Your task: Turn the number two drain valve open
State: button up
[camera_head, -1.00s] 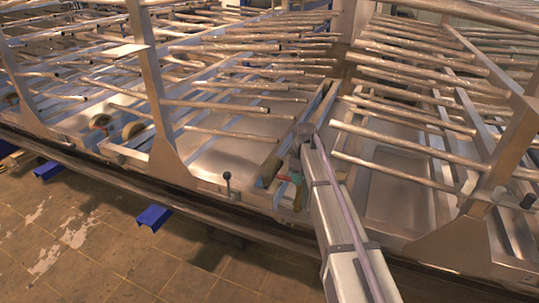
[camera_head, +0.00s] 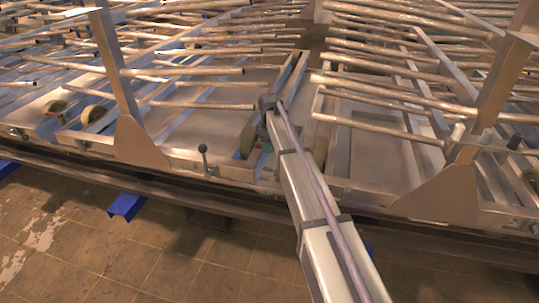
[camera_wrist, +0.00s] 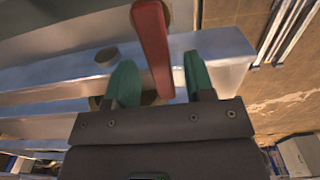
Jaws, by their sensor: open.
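A red lever handle (camera_wrist: 153,45) shows in the wrist view, running down from the top edge to between my fingers. My gripper (camera_wrist: 160,63) is open, with one green fingertip on each side of the handle. A gap shows on the right side; whether the left finger touches it I cannot tell. In the head view my gripper (camera_head: 268,147) is mostly hidden behind my arm, low at the front rail of the metal frame (camera_head: 180,158). The red handle cannot be made out there. No number marking is readable.
A black-knobbed lever (camera_head: 203,150) stands on the front rail left of my arm. Long metal tubes (camera_head: 200,72) jut out above the frame on both sides. A blue bracket (camera_head: 126,204) sits near the tiled floor (camera_head: 130,260), which is clear in front.

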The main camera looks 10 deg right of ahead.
jog(key=shift+c, duration=0.2)
grip_shut()
dwell(0.3)
